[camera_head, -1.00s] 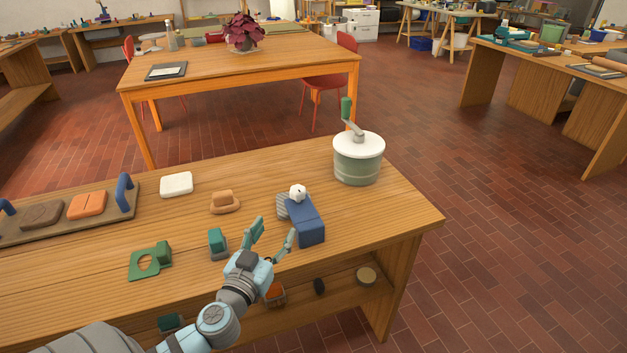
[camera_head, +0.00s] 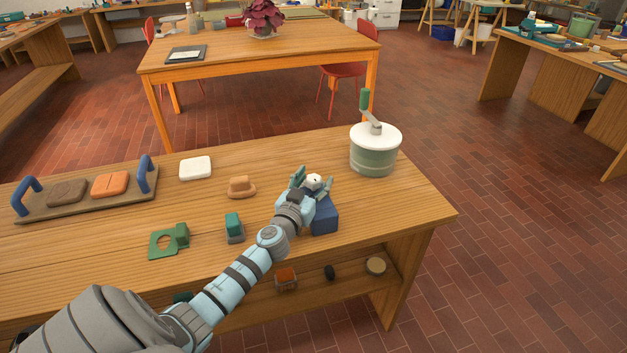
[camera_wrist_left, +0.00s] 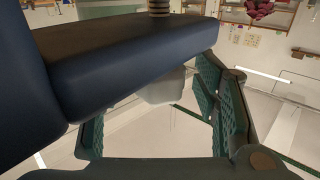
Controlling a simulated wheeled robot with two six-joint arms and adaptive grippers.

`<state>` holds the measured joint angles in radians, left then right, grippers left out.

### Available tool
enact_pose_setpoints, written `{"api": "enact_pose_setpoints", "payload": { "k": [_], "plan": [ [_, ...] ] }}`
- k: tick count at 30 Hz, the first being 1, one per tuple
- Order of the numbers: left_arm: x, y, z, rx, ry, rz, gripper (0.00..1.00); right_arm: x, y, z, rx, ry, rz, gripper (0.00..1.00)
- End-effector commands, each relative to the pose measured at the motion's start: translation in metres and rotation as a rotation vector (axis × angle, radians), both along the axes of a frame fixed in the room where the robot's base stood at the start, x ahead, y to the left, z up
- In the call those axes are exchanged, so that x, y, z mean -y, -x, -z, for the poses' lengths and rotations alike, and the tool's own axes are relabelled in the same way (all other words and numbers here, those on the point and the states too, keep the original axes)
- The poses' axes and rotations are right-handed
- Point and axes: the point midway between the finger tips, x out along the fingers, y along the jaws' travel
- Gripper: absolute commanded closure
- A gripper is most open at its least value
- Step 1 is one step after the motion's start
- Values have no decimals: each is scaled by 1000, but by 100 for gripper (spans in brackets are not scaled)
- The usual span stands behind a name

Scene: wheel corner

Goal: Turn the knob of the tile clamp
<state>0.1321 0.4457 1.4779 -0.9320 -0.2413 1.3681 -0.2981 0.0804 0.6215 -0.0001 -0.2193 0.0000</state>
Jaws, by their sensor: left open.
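The tile clamp has a blue body (camera_head: 325,219) and a white knob (camera_head: 314,181) on top, and stands near the right end of the wooden bench. My left gripper (camera_head: 313,183) is open at the knob, with one teal finger on either side of it. In the left wrist view, the clamp's dark blue body (camera_wrist_left: 130,50) fills the upper left. The pale knob (camera_wrist_left: 165,88) shows below it, between the spread fingers. I cannot tell whether either finger touches it. My gripper and wrist hide part of the clamp. My right gripper is not in view.
A round green container with a white lid and crank (camera_head: 374,150) stands behind and right of the clamp. The bench's right edge is close.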

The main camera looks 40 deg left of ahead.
Motion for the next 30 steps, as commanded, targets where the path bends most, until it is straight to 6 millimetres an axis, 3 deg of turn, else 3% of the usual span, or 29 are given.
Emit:
{"api": "enact_pose_setpoints", "payload": {
  "k": [6, 15, 25, 30],
  "plan": [
    [0, 0, 0, 0, 0, 0, 45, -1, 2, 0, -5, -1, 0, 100],
    [0, 0, 0, 0, 0, 0, 93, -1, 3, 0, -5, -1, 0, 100],
    [-1, 0, 1, -2, -1, 199, 94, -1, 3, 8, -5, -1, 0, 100],
    [0, 0, 1, -1, 0, 210, 94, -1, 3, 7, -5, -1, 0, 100]
  ]
}}
